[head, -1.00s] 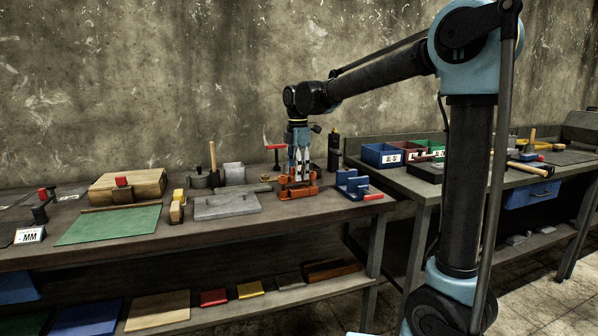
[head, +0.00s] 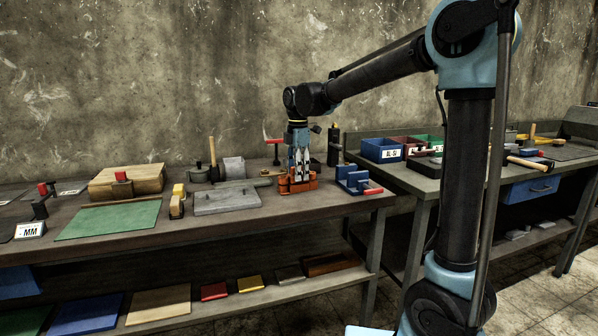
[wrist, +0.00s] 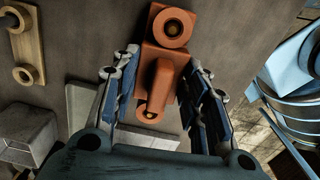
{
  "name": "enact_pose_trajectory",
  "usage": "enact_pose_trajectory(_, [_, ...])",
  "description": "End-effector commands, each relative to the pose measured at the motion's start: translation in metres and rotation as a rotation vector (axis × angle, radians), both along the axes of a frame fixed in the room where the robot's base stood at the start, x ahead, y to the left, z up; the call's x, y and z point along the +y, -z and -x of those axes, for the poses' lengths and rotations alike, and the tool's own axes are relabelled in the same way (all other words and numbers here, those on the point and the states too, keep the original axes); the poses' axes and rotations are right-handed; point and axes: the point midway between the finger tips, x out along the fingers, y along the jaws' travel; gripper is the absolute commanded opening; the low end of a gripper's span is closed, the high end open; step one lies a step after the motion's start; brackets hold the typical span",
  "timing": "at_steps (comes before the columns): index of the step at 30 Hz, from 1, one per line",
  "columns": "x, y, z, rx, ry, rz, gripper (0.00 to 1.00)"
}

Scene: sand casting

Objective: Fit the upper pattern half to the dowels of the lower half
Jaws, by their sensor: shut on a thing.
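The orange-red upper pattern half (wrist: 160,62) sits between the two fingers of my gripper (wrist: 162,75) in the wrist view. It has a round boss with a dark hole at its far end and a raised bar along it. My gripper (head: 299,170) is shut on it and points down at the bench. In the head view the orange-red pattern (head: 298,184) shows as a stack under the fingers. The lower half is at the bottom of this stack, mostly hidden in the wrist view. I cannot tell whether the halves are fully seated, and the dowels are not clearly visible.
A blue vise-like fixture (head: 356,180) with a red handle stands close on the right. A grey plate (head: 226,197) lies to the left. The bench's front edge is near.

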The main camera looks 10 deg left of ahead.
Motion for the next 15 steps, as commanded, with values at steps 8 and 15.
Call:
enact_pose_trajectory(8, [-0.0001, 0.0051, 0.0001, 0.000, 0.000, 0.000, 0.43])
enact_pose_trajectory(15, [0.0000, 0.0049, 0.0000, 0.000, 0.000, 0.000, 0.65])
